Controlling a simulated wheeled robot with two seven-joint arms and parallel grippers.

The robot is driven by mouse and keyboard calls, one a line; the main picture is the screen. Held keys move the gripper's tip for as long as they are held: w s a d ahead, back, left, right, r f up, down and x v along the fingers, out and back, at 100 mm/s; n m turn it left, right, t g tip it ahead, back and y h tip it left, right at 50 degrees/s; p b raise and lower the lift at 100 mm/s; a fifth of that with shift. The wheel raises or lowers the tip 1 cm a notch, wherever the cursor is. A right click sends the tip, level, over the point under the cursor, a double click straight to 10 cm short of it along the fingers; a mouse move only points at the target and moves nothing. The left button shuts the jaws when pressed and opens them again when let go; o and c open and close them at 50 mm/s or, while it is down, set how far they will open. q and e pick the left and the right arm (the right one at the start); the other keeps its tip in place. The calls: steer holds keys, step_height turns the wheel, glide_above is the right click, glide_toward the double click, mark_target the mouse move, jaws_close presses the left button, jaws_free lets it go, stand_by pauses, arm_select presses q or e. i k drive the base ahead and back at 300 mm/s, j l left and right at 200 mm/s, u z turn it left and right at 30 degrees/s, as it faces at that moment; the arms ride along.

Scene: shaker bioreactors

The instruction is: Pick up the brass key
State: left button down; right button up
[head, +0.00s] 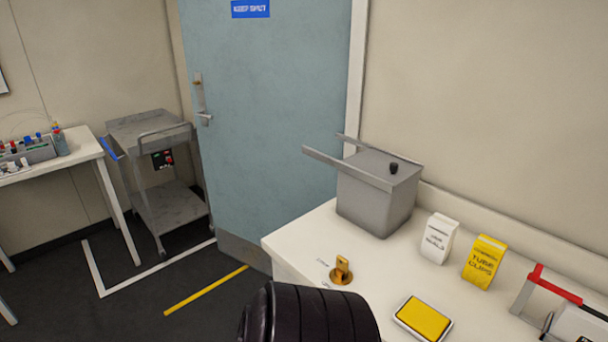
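The brass key (342,265) stands upright on a round brass base on the white counter (306,237), near the counter's left end. Small dark lettering is printed beside it, too small to read surely. A black ribbed arm part of mine rises from the bottom edge, just in front of the key and left of the yellow pad. Neither of my grippers shows in the head view, so I cannot see where they are relative to the key.
A grey lidded box (377,200) with projecting bars stands behind the key. A grey cart (160,185) stands by the blue door (265,110).

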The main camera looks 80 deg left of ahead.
mark_target(342, 264)
steer(key=k+j+u, duration=0.1)
steer(key=u, duration=2.1)
